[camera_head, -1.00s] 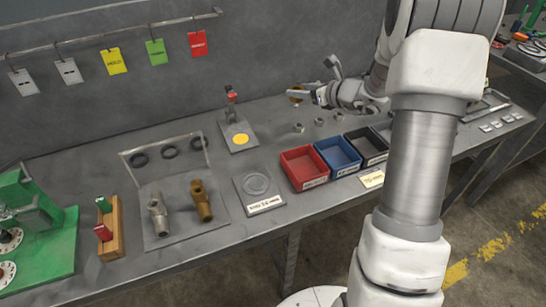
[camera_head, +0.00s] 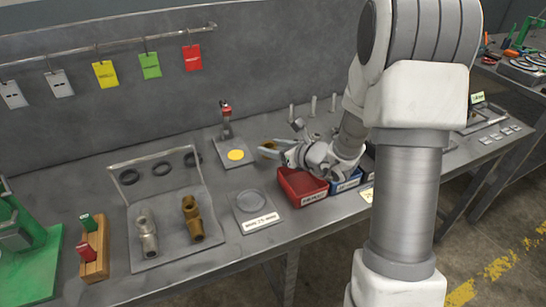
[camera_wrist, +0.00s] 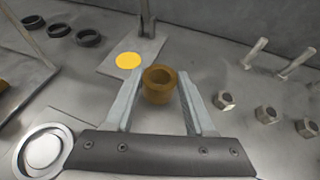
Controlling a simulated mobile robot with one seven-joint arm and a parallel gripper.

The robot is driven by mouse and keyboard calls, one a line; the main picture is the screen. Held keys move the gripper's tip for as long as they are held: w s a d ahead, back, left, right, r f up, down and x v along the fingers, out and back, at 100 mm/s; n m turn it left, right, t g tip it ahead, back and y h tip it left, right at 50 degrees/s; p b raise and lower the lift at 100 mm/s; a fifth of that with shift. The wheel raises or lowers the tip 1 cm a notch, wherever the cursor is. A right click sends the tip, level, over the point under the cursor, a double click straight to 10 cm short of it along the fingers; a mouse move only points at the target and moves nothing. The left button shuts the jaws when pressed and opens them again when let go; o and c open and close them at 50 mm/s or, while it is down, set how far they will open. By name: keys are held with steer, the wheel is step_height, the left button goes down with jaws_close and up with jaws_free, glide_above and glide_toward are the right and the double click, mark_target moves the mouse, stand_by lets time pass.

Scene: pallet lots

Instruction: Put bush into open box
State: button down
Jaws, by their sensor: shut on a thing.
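The bush is a short bronze ring (camera_wrist: 158,92) held between the two fingers of my gripper (camera_wrist: 161,84) in the wrist view. In the head view the bush (camera_head: 268,147) shows small at the tips of my gripper (camera_head: 272,150), above the bench. Several open-topped boxes stand side by side at the bench's front: a red box (camera_head: 301,196) and a blue box (camera_head: 346,185), with a dark one mostly hidden by my arm. The red box looks empty where its inside shows. My gripper is behind and left of it, not over it. Box labels are too small to read.
A stand with a yellow disc (camera_head: 236,155) is left of my gripper; its upright (camera_head: 226,118) rises behind. A round plate (camera_head: 251,201) lies left of the red box. Several nuts (camera_wrist: 264,114) and upright pins (camera_wrist: 297,64) stand to the right in the wrist view.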

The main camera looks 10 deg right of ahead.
steer(key=shift+f, duration=1.3)
steer(key=shift+b, duration=0.3)
steer(key=shift+f, duration=0.15)
steer(key=shift+c, duration=1.3)
jaws_free()
